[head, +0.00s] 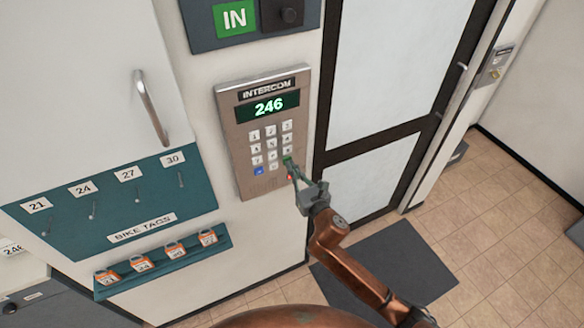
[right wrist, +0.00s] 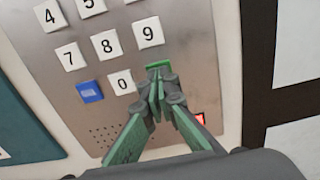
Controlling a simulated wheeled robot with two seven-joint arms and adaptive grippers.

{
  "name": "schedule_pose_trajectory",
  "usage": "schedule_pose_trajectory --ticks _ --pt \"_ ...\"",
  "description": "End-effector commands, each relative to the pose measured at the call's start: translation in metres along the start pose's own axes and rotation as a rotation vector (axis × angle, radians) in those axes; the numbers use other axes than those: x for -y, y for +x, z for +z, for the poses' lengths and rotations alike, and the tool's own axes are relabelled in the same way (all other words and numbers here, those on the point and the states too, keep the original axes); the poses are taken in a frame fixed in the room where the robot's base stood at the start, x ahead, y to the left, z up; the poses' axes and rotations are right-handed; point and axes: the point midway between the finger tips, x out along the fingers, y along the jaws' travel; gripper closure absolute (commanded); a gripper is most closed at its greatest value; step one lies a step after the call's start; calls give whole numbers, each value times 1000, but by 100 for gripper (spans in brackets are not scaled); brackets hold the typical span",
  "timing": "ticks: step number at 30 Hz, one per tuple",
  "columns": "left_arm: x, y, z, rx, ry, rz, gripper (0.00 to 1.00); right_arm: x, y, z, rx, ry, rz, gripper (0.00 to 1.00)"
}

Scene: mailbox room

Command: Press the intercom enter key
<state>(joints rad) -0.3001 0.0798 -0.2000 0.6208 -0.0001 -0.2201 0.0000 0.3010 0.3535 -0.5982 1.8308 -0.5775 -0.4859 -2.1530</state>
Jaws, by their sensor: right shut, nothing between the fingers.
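The intercom (head: 236,120) is a brownish metal panel on the wall, and its display (head: 268,106) reads 246 in green. White number keys (head: 271,132) sit below it, with a blue key (head: 258,171) at the lower left. In the right wrist view the green key (right wrist: 158,65) lies right of the 0 key (right wrist: 122,82), under the 9; no label on it is readable. My right gripper (right wrist: 158,82) is shut and empty, its tips at the green key's lower edge, partly hiding it. I cannot tell whether they touch. My left gripper is not in view.
A small red light (right wrist: 199,118) shows at the panel's lower right. A teal bike tag board (head: 110,205) with hooks and a ledge of orange tags (head: 175,250) is to the left. A glazed door (head: 385,80) stands to the right, with a dark mat (head: 390,265) below.

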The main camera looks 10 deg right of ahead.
Motion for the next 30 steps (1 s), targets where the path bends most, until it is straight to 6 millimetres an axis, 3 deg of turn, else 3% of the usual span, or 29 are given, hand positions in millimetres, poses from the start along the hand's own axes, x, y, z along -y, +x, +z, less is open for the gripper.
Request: schedule_pose_trajectory --ticks 10,18,30 --pt "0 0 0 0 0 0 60 0 2 0 0 -1 0 100" --pt "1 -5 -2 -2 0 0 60 0 20 2 3 -2 1 100" --pt "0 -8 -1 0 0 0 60 0 17 6 7 0 2 100"
